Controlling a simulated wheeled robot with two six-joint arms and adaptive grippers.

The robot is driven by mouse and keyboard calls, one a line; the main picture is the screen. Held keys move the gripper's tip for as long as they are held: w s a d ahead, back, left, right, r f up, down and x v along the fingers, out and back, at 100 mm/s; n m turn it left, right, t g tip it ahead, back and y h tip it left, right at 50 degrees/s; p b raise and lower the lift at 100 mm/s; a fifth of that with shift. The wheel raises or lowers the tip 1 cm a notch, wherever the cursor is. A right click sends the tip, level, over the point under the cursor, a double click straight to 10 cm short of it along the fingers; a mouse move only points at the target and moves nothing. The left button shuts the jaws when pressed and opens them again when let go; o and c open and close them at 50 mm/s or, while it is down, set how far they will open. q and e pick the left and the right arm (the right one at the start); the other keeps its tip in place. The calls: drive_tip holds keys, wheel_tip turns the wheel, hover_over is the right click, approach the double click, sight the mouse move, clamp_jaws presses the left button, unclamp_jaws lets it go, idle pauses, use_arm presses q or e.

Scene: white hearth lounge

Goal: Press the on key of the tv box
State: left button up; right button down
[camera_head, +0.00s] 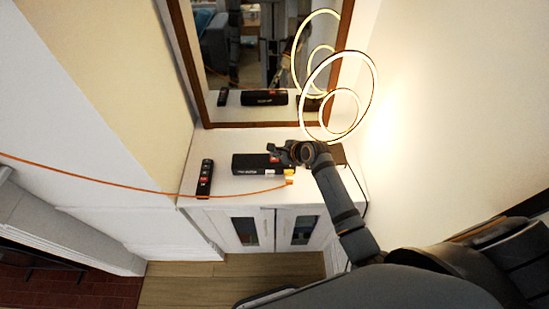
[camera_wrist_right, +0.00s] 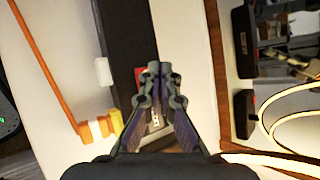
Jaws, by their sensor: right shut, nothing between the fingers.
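A long black box (camera_head: 248,162), which looks like the tv box, lies on top of the white cabinet in front of the mirror. It shows in the right wrist view as a dark slab (camera_wrist_right: 122,35) behind the fingers. A red patch (camera_wrist_right: 139,76) shows right beside the fingertips; I cannot tell whether it is the on key. My right gripper (camera_head: 273,151) is at the box's right end, shut and empty. In the wrist view its fingertips (camera_wrist_right: 160,68) are together over or near the box; contact cannot be told. My left gripper is not in view.
A black remote (camera_head: 204,177) lies left of the box. An orange cable (camera_head: 120,180) runs to a plug (camera_head: 289,183) at the cabinet's front edge. A lit ring lamp (camera_head: 371,90) stands at the right. A framed mirror (camera_head: 188,60) stands behind.

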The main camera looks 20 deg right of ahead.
sight(276, 160)
drive_tip(key=shift+f, duration=0.4)
drive_tip(key=shift+f, duration=0.45)
idle(0.8)
drive_tip(key=shift+r+p, duration=0.1)
drive_tip(key=shift+p, duration=0.2)
drive_tip(key=shift+r+p, duration=0.75)
drive_tip(key=shift+p, duration=0.35)
wheel_tip(276, 160, up, 5)
drive_tip(key=p, duration=0.6)
drive_tip(key=shift+r, duration=0.15)
